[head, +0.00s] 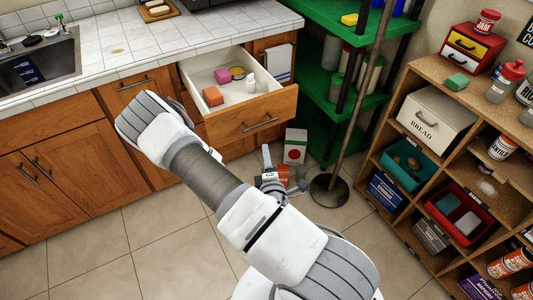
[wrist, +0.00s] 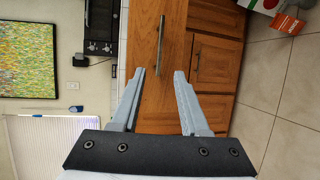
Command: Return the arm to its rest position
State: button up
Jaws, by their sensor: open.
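My gripper (wrist: 160,75) is open and empty in the wrist view, its two grey fingers apart. Beyond the fingers is a wooden drawer front (wrist: 145,95) with a metal handle (wrist: 160,45); the fingers look apart from it. In the head view my arm bends up to the left, and part of my gripper (head: 270,178) shows beside the forearm, below the pulled-out drawer (head: 225,127). The fingertips are hard to make out there.
A carton (head: 295,146) stands on the floor near a pole's round base (head: 329,190). A wooden shelf (head: 405,95) stands right. Floor at lower left is clear.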

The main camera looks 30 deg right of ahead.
dwell(0.6)
jog(key=w+a+r+m+g+y+p, duration=0.25)
jog(key=a+r+m, duration=0.3)
jog(key=r, duration=0.35)
jog(key=w+a+r+m+g+y+p, duration=0.1)
jog(key=a+r+m+g+y, duration=0.25)
jog(key=r+m, duration=0.4)
jog(key=s+a+r+m+g+p, duration=0.1)
jog(key=s+a+r+g, duration=0.1)
jog(key=s+r, duration=1.6)
jog(key=shift+s+r+m+g, duration=0.3)
jog(key=shift+s+g, duration=0.4)
jog(key=shift+s, duration=0.1)
